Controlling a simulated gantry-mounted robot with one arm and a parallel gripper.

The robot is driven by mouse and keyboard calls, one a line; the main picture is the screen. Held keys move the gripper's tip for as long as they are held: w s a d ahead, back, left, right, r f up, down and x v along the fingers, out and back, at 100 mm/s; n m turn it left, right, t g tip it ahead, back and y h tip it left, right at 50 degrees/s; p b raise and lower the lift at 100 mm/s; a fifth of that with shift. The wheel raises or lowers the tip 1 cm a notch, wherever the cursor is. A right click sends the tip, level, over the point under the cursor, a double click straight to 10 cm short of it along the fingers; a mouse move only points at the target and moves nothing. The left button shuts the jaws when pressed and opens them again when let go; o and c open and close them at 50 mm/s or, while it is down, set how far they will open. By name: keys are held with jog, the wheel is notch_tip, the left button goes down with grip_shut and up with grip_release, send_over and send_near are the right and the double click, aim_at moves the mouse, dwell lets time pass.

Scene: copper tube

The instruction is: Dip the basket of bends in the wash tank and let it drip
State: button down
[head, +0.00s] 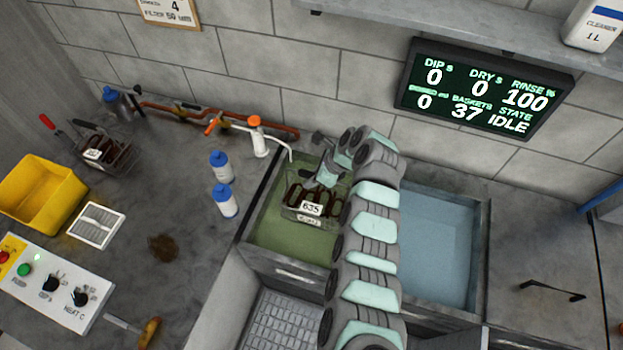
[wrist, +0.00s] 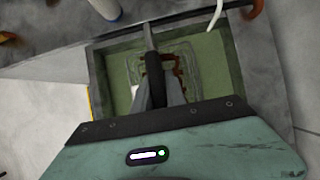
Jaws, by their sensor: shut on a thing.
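A wire basket (head: 318,222) of brown copper bends with a tag reading 635 is over the green wash tank (head: 262,232). In the wrist view the basket (wrist: 190,58) shows behind my fingers, within the outline of the green tank (wrist: 222,62). My gripper (head: 312,178) is shut on the basket's dark handle (wrist: 150,38). The basket hangs roughly level below it. I cannot tell whether its bottom touches the green liquid. My arm hides the right side of the wash tank in the head view.
A blue-water tank (head: 440,245) lies right of my arm. A second basket (head: 112,155) with a red handle, a yellow bin (head: 42,195) and two white bottles (head: 226,204) stand on the left. The display (head: 485,88) reads DIP 0, IDLE.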

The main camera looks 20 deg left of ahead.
jog(key=shift+f+b, duration=5.05)
jog(key=shift+f, duration=2.6)
